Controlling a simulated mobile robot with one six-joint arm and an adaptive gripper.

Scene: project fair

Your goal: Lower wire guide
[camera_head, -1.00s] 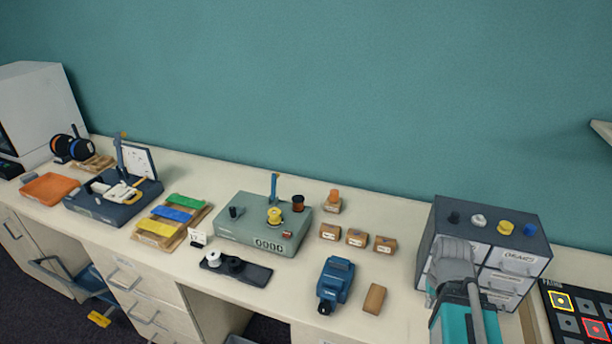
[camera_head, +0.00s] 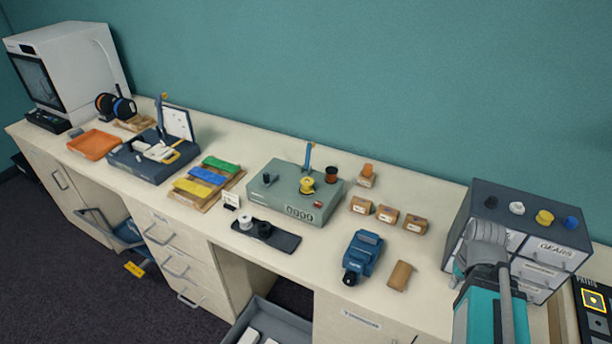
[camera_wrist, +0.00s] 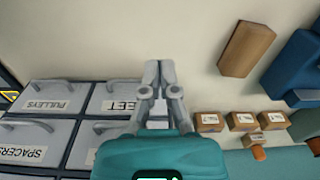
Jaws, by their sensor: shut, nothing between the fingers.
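The winding machine (camera_head: 290,197) is a grey-green box with a counter reading 0000 near the middle of the bench in the head view. A thin blue upright arm (camera_head: 308,158), which looks like the wire guide, stands raised at its back, with a yellow spool (camera_head: 307,184) in front and a copper-coloured spool (camera_head: 331,174) beside it. A dark knob sits at its left. My gripper (camera_wrist: 159,66) is shut and empty in the wrist view, pointing over bare bench, well to the right of the machine. In the head view its fingertips cannot be made out.
A labelled drawer cabinet (camera_head: 525,229) stands close to my arm. A blue tool (camera_head: 362,257), a brown block (camera_head: 400,275) and several small boxes (camera_head: 387,217) lie between arm and machine.

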